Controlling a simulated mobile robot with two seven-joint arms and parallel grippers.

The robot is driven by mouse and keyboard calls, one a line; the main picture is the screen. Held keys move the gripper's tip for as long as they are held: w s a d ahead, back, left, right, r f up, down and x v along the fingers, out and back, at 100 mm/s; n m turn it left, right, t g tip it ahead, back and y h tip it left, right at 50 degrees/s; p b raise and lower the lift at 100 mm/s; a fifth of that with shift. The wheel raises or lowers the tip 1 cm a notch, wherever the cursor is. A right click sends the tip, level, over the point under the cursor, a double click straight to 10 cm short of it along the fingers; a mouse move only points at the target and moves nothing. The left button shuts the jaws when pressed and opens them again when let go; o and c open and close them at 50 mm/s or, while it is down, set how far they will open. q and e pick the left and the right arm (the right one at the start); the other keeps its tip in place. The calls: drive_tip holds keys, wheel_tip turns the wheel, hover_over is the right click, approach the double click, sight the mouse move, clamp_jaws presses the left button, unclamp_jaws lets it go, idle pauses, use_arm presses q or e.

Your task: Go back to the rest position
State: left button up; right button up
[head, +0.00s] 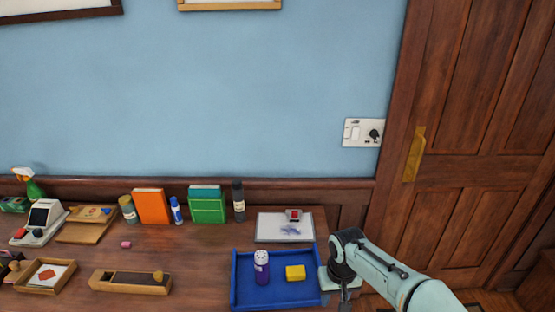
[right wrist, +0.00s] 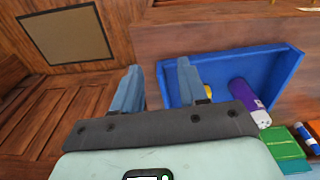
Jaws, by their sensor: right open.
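My right gripper (head: 345,300) hangs at the right end of the desk, beside the right wall of the blue tray (head: 234,280); its fingers are mostly cut off by the lower edge of the head view. In the right wrist view the right gripper (right wrist: 157,82) is open, with nothing between its two fingers. The tray (right wrist: 283,62) lies behind and right of the fingers there. My left gripper is out of view.
A white board (head: 275,236) lies behind the tray. A dark bottle (head: 238,202), green book (head: 207,210), orange book (head: 151,207) and wooden box (head: 130,283) stand further left on the desk. A wooden door (head: 460,140) is at right.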

drive_tip(key=s+f+g+y, duration=0.1)
drive_tip(key=s+f, duration=0.3)
drive_tip(key=f, duration=0.5)
drive_tip(key=s+a+f+m+y, duration=0.1)
drive_tip(key=s+f, duration=0.3)
drive_tip(key=f, duration=0.5)
drive_tip(key=s+f+g+y, duration=0.1)
drive_tip(key=s+f, duration=0.3)
drive_tip(key=f, duration=0.4)
drive_tip(key=s+f+m, duration=0.1)
drive_tip(key=s+f, duration=0.2)
drive_tip(key=s, duration=0.3)
drive_tip(key=s+f+m, duration=0.1)
drive_tip(key=s+f, duration=0.2)
drive_tip(key=s, duration=0.4)
drive_tip(key=s+a+f+m, duration=0.1)
drive_tip(key=s+f+m, duration=0.1)
drive_tip(key=s, duration=0.4)
drive_tip(key=shift+s+f+y, duration=0.2)
drive_tip(key=shift+f+y, duration=0.1)
drive_tip(key=shift+f, duration=0.15)
drive_tip(key=shift+a, duration=0.1)
